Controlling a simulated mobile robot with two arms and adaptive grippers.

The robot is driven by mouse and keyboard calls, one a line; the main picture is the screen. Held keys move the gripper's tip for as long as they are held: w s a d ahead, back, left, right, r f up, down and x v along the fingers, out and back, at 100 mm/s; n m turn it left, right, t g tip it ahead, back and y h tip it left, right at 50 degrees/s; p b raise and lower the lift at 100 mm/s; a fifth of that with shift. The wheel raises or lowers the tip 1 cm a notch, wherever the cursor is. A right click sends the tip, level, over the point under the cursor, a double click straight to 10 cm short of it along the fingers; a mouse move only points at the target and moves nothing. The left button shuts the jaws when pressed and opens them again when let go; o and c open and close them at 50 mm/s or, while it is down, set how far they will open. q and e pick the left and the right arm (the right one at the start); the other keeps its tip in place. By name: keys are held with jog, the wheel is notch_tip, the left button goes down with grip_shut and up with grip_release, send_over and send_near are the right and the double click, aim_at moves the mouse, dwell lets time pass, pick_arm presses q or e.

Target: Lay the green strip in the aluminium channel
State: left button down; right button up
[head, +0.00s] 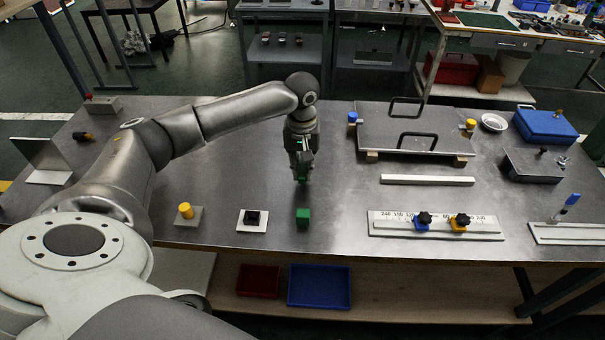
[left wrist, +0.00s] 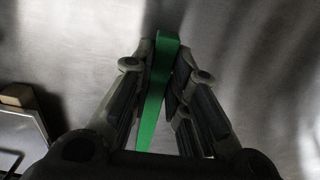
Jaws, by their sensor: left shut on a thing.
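My left gripper (head: 301,178) is shut on the green strip (head: 300,158), over the middle of the table. In the left wrist view the strip (left wrist: 156,95) runs lengthwise between the two fingers, and its far end shows at the fingertips. I cannot tell if the strip touches the table. A long pale metal bar (head: 427,180), which looks like the aluminium channel, lies crosswise on the table to the right of the gripper. Its groove is too small to make out. My right gripper is not in view.
The table between gripper and bar is clear.

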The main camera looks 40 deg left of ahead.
pick_arm(q)
jog(key=shift+w+f+p, duration=0.1)
jog(key=shift+f+p, duration=0.3)
jog(key=shift+f, duration=1.2)
jog(key=c, duration=1.4)
grip_release()
jog(key=shift+f, duration=0.15)
